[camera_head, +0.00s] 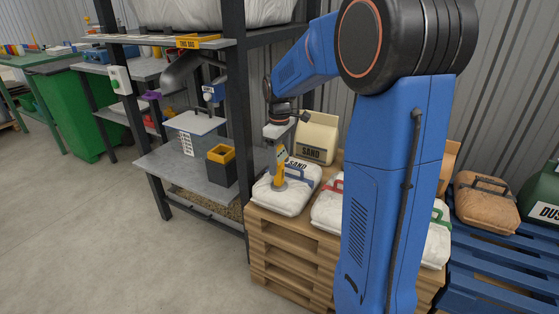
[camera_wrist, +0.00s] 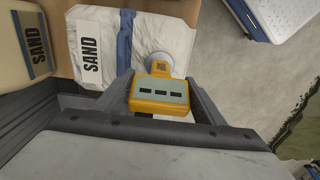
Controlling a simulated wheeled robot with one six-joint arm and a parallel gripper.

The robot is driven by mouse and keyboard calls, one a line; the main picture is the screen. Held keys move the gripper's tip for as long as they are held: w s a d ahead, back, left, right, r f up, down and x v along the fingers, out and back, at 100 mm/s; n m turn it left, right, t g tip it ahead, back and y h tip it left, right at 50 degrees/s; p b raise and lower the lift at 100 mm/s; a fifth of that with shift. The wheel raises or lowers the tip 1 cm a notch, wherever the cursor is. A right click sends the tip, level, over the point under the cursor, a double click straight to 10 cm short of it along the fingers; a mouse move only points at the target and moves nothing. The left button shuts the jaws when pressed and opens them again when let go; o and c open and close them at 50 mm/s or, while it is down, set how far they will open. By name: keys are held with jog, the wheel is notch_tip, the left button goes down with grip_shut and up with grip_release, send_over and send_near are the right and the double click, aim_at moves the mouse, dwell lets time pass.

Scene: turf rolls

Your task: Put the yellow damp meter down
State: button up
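The yellow damp meter (camera_head: 280,163) stands upright between my gripper's fingers, above a white sand bag (camera_head: 298,196) with a blue strap. Its round grey foot is at the bag's top, and it seems to touch it. In the head view my gripper (camera_head: 277,146) is small and partly hidden.
The bags lie on a stacked wooden pallet (camera_head: 290,250). A beige SAND bag (camera_head: 317,138) stands behind. To the left, a grey rack shelf (camera_head: 175,172) holds a black box with a yellow rim (camera_head: 221,166). A dark rack post (camera_head: 237,120) stands between shelf and pallet.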

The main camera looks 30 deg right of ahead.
jog(key=shift+o, duration=0.7)
notch_tip(320, 180, up, 12)
jog(key=shift+f, duration=0.15)
jog(key=shift+r, duration=0.25)
jog(key=shift+s+a+r, duration=0.15)
jog(key=shift+s, duration=0.1)
jog(key=s+a+f+m+t, duration=0.1)
jog(key=s+a+f+m, duration=0.1)
jog(key=s, duration=0.8)
jog(key=s+a+f+m+t, duration=0.2)
jog(key=s+a+f, duration=0.1)
jog(key=s, duration=0.7)
jog(key=s+a+f+m+t, duration=0.1)
jog(key=s+a+f+m, duration=0.1)
jog(key=s, duration=0.9)
jog(key=a+f, duration=0.1)
jog(key=a, duration=0.1)
jog(key=shift+a+f+m+t, duration=0.2)
jog(key=shift+a+m+t, duration=0.2)
